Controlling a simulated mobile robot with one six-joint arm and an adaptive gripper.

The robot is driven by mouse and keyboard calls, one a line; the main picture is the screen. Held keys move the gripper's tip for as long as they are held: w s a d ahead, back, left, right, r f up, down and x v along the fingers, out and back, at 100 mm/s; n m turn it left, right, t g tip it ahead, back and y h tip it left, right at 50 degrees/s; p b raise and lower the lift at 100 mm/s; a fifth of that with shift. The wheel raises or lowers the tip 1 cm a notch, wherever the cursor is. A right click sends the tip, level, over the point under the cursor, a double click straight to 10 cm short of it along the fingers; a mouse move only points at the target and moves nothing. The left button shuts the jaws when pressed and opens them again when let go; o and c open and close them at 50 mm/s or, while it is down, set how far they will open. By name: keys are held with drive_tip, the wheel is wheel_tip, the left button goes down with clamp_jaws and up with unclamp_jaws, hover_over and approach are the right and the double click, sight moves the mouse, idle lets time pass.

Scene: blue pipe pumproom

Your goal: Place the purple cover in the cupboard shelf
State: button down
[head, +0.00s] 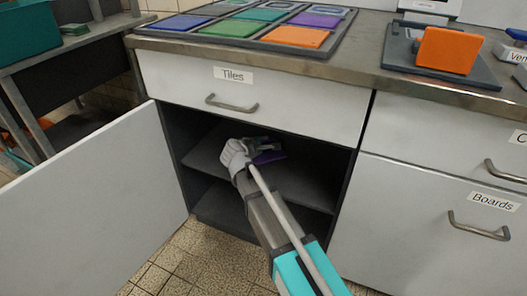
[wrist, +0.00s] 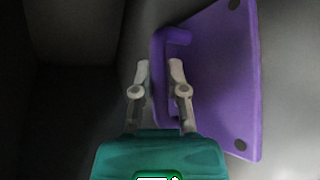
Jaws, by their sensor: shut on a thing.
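The purple cover (wrist: 215,85) is a flat plate with a bar handle and dark dots at two corners in the wrist view. My gripper (wrist: 160,75) is shut on its handle. In the head view my gripper (head: 250,150) reaches into the open cupboard, and only a small part of the purple cover (head: 269,156) shows beyond it. The cupboard shelf (head: 205,158) is dark and lies below the drawer labelled Tiles. The cover is over or at this shelf; I cannot tell whether it touches it.
The cupboard door (head: 90,205) stands open to the left. The Tiles drawer (head: 250,90) is closed above the opening. A closed drawer labelled Boards (head: 430,220) is at the right. The countertop (head: 350,65) holds a tray of coloured tiles and an orange block (head: 447,50).

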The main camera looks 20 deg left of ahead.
drive_tip(key=shift+f+b, duration=1.25)
drive_tip(key=shift+f, duration=0.3)
drive_tip(key=shift+f, duration=0.1)
drive_tip(key=c, duration=0.7)
unclamp_jaws()
drive_tip(key=shift+s+r, duration=0.1)
drive_tip(key=shift+r, duration=0.15)
drive_tip(key=p+v, duration=0.4)
drive_tip(key=v, duration=0.7)
drive_tip(key=shift+s+r+p, duration=0.15)
drive_tip(key=shift+s+p, duration=0.15)
drive_tip(key=shift+p, duration=0.1)
drive_tip(key=shift+a, duration=0.1)
